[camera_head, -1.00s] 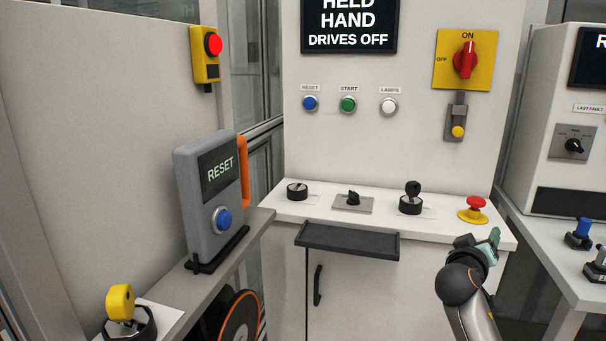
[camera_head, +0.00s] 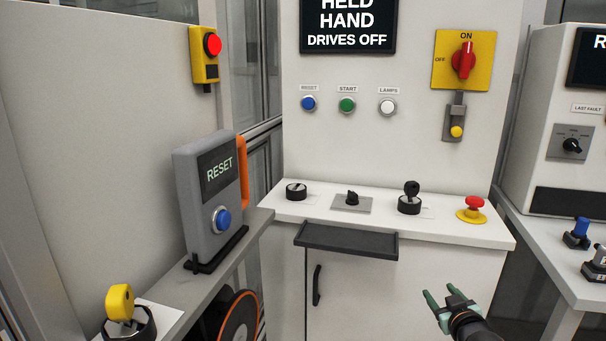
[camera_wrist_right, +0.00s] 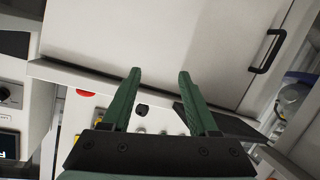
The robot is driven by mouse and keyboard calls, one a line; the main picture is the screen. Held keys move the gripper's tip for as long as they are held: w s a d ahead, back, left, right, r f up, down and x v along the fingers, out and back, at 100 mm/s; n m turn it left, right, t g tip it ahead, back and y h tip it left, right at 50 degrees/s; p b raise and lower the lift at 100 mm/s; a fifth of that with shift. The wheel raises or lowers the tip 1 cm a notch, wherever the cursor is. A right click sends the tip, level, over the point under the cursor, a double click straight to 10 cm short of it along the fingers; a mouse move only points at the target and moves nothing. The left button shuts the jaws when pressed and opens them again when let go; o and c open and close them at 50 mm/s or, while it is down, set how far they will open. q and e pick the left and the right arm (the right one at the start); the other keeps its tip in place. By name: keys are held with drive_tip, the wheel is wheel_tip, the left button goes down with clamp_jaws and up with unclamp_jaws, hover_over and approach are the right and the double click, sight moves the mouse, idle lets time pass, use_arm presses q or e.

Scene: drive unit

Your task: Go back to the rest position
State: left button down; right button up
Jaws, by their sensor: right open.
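My right gripper (camera_head: 443,301) is at the lower right of the head view, in front of the white cabinet (camera_head: 420,275) and below its shelf edge. Its two green fingers are open with nothing between them. In the right wrist view the open fingers (camera_wrist_right: 158,88) show against the cabinet front, with a gap between them. My left gripper is not in the head view.
The cabinet's shelf carries a red emergency button (camera_head: 474,204), a black key switch (camera_head: 409,198) and other knobs. A dark tray (camera_head: 347,240) juts out from the shelf's front. A grey RESET pendant (camera_head: 207,195) stands at left. A side table (camera_head: 550,265) is at right.

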drive_tip(key=s+a+f+g+y, duration=0.2)
drive_tip(key=s+a+f, duration=0.5)
drive_tip(key=s+f, duration=0.3)
drive_tip(key=s+a+f+g+y, duration=0.1)
drive_tip(key=s+a+f+g, duration=0.1)
drive_tip(key=s+a+f, duration=0.85)
drive_tip(key=s+a+g+y, duration=0.1)
drive_tip(key=s+a+g, duration=0.1)
drive_tip(key=s, duration=1.3)
use_arm(q)
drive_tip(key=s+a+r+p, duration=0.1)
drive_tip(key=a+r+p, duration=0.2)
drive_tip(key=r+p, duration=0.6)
drive_tip(key=p, duration=0.3)
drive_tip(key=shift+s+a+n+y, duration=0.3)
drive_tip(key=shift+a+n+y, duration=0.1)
use_arm(e)
drive_tip(key=s+d+r, duration=0.1)
drive_tip(key=d+r, duration=0.2)
drive_tip(key=r, duration=0.6)
drive_tip(key=shift+s+d+r+m+t, duration=0.25)
drive_tip(key=shift+s+d+m+t, duration=0.05)
drive_tip(key=shift+s+d, duration=0.1)
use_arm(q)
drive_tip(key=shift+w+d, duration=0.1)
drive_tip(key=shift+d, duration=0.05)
